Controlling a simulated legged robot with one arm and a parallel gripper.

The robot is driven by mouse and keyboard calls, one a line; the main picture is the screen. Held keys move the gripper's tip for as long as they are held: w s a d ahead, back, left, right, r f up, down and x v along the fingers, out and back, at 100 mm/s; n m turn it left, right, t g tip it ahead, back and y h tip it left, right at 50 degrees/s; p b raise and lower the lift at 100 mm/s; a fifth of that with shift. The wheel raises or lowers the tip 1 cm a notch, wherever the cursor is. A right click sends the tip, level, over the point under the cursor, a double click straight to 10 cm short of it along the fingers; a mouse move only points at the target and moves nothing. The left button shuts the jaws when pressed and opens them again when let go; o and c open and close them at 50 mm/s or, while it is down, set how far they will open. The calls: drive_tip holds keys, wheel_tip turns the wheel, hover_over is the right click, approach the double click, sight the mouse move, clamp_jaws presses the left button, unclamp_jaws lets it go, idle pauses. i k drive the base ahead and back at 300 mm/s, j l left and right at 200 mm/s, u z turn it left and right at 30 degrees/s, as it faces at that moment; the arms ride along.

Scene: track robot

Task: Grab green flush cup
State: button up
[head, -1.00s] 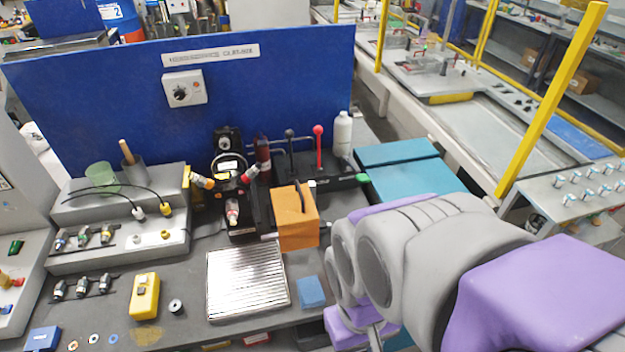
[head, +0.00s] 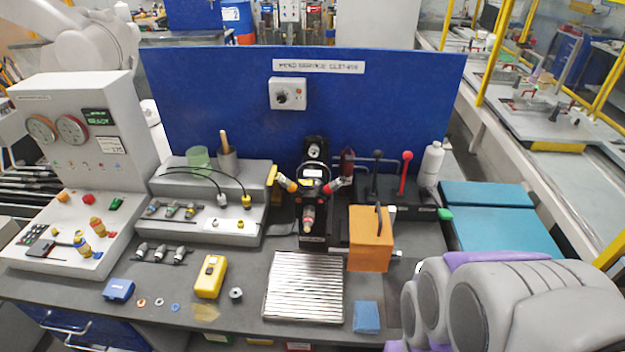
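The green cup (head: 199,159) is translucent and stands upright on the upper step of the grey stepped stand (head: 172,182), at the left of the bench. A grey cup (head: 228,161) with a wooden-handled tool in it stands just to its right. Thin black cables loop in front of both cups. My arm fills the lower right of the head view, far from the green cup and across the bench from it. My gripper's fingers do not show.
A ribbed metal tray (head: 305,287), an orange block (head: 371,238) and a yellow device (head: 210,276) lie on the bench. A control console (head: 88,140) stands at the left. Cable connectors (head: 174,210) sit on the stand's lower step. A blue panel (head: 400,95) rises behind.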

sight(197, 155)
drive_tip(key=i+j+z, duration=0.1)
drive_tip(key=j+z, duration=0.2)
drive_tip(key=j, duration=0.9)
drive_tip(key=j+z, duration=0.3)
drive_tip(key=j, duration=0.9)
